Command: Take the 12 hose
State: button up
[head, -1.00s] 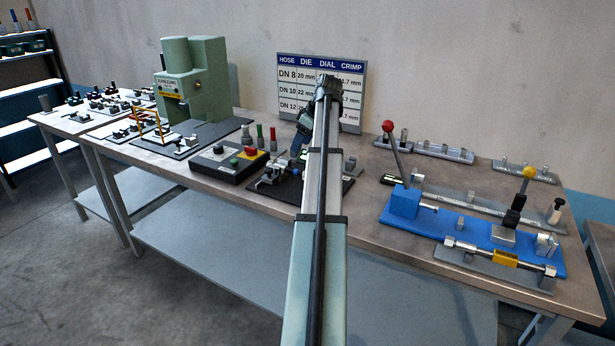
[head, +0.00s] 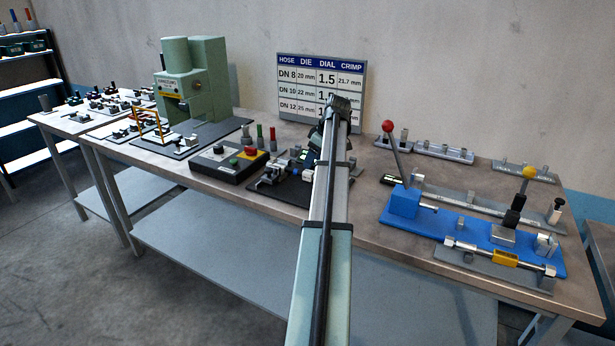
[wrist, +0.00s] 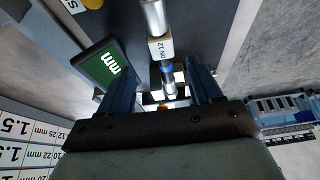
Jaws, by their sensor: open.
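In the wrist view a hose piece tagged DN 12 (wrist: 160,48) runs down the middle, with bright metal ends and a blue band just below its white tag. My gripper (wrist: 162,84) is open, one blue finger on each side of the lower part of this piece. I cannot tell whether the fingers touch it or how far beyond them it lies. In the head view my arm hides most of the gripper, over the dark plate (head: 262,194) at the middle of the bench.
A green display marked mm (wrist: 110,65) is close beside the left finger. In the head view, the control box (head: 228,161) stands left of the dark plate, the green press (head: 205,85) behind it. The blue lever fixture (head: 460,230) is to the right. The chart (head: 345,85) stands behind.

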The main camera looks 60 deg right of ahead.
aim_at(307, 171)
jog(key=shift+a+x, duration=0.2)
jog(key=shift+x, duration=2.45)
jog(key=shift+c, duration=0.3)
grip_shut()
